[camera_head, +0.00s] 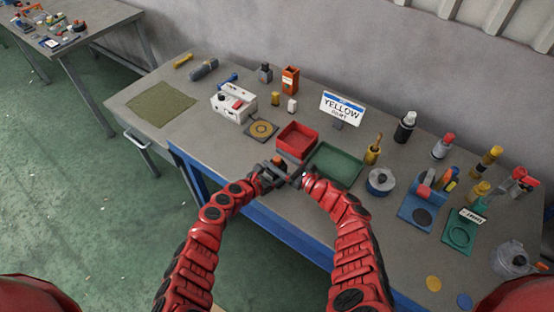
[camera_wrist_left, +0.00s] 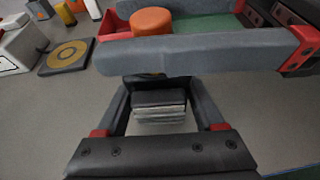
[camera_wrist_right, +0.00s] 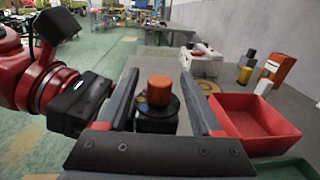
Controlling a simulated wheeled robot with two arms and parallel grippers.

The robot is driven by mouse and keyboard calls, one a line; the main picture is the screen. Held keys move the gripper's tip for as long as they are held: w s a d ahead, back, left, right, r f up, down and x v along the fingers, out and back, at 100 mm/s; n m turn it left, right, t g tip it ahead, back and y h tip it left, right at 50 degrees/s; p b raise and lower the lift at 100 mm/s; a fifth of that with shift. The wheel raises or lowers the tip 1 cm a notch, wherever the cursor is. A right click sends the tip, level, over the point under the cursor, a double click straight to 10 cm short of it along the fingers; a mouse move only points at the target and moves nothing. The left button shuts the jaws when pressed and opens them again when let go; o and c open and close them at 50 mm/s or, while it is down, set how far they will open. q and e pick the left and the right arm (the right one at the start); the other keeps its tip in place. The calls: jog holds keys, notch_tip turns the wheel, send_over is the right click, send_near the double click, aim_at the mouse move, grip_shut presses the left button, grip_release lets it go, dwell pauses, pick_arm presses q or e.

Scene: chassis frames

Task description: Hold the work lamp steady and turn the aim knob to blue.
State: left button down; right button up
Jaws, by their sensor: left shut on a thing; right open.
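The work lamp shows only as a small dark body (camera_wrist_right: 157,122) with a ribbed silvery part (camera_wrist_left: 160,113), in the wrist views. An orange round knob (camera_wrist_right: 159,90) tops it; it also shows in the left wrist view (camera_wrist_left: 150,22). My left gripper (camera_wrist_left: 158,88) is shut on the lamp's body, near the table's front edge. My right gripper (camera_wrist_right: 158,76) is open, one finger on each side of the knob, with gaps visible in its wrist view. In the head view both grippers hide most of the lamp.
A red tray (camera_head: 297,151) is just beyond the grippers and a green tray (camera_head: 336,163) to its right. A sign (camera_head: 342,106) reads YELLOW. A white box (camera_head: 233,104) stands behind left. Bottles and fixtures crowd the right; the table's left is clearer.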

grip_shut()
dwell(0.3)
jog(key=shift+d+f, duration=0.1)
